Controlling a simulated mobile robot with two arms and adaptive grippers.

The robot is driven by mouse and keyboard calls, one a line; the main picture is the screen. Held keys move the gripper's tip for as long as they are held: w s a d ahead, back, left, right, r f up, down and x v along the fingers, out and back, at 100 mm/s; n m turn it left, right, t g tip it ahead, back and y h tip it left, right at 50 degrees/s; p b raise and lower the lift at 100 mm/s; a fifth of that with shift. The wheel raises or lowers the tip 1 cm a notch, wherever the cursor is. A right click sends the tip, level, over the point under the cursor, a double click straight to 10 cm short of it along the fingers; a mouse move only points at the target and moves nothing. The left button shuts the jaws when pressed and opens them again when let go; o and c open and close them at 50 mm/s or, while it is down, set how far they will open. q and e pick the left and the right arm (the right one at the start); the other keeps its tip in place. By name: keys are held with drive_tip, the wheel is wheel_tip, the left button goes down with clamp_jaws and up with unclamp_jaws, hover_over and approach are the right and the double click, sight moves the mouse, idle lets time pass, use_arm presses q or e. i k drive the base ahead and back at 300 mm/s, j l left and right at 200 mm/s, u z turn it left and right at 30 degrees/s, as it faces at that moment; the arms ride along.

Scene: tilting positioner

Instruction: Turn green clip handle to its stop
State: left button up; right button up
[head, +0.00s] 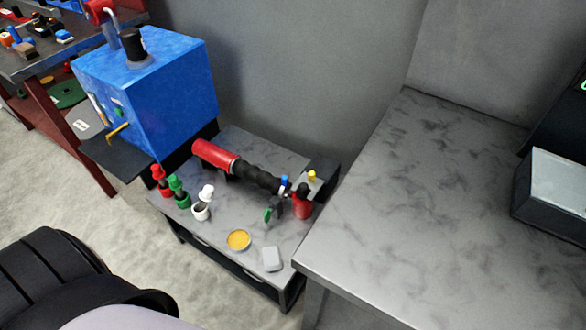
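A small green handle (267,215) shows beside a small dark clip-like block (277,207) on the low grey table (225,222). It stands near the right end of a cylinder with a red left part (215,156) and a black ribbed part (257,177). The handle is too small to tell its exact angle or whether it is at a stop. Another small green part (118,113) is on the front of the blue box (150,88). Neither of my grippers is in view.
Red (158,176), green (178,188) and white (204,203) capped items stand along the low table's left side. A yellow-filled dish (238,240) and a pale block (271,259) lie near its front.

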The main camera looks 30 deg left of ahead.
sight(267, 212)
drive_tip(key=u, duration=1.15)
